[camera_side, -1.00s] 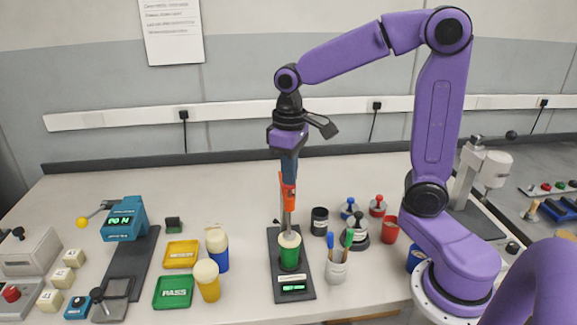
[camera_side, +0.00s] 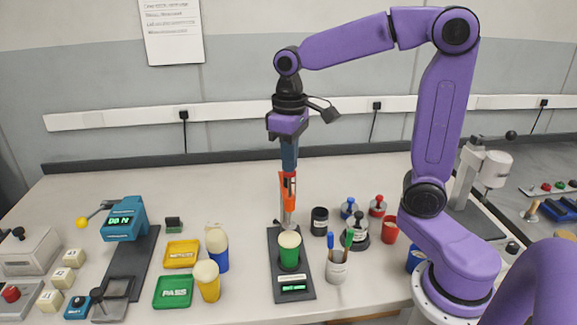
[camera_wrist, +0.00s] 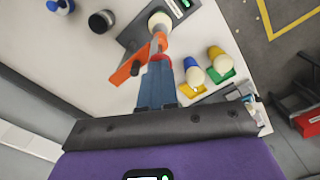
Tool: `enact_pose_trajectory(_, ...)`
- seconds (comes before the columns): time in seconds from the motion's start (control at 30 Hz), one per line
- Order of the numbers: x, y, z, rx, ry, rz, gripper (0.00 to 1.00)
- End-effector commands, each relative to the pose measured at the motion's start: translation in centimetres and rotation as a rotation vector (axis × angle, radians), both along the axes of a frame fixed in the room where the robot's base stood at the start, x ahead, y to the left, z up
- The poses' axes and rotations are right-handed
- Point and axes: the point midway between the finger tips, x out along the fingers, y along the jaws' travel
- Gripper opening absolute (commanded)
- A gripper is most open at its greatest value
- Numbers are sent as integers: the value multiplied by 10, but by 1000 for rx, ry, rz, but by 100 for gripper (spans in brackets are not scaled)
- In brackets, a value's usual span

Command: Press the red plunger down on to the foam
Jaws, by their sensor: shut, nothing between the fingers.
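A green cup with a cream foam top (camera_side: 289,240) sits on a dark plate with a lit display; the foam also shows in the wrist view (camera_wrist: 160,20).
A red cup (camera_side: 389,229) is farther right. Foam-topped blue and yellow cups (camera_side: 208,281) and trays stand left.

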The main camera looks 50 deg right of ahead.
Motion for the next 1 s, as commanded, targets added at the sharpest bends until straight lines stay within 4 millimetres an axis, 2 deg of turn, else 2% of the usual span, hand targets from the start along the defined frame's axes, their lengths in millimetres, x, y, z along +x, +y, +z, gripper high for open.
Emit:
enact_pose_trajectory(0.7,0,0,49,1,-2,1,0)
enact_pose_trajectory(1.0,0,0,54,0,0,0,0)
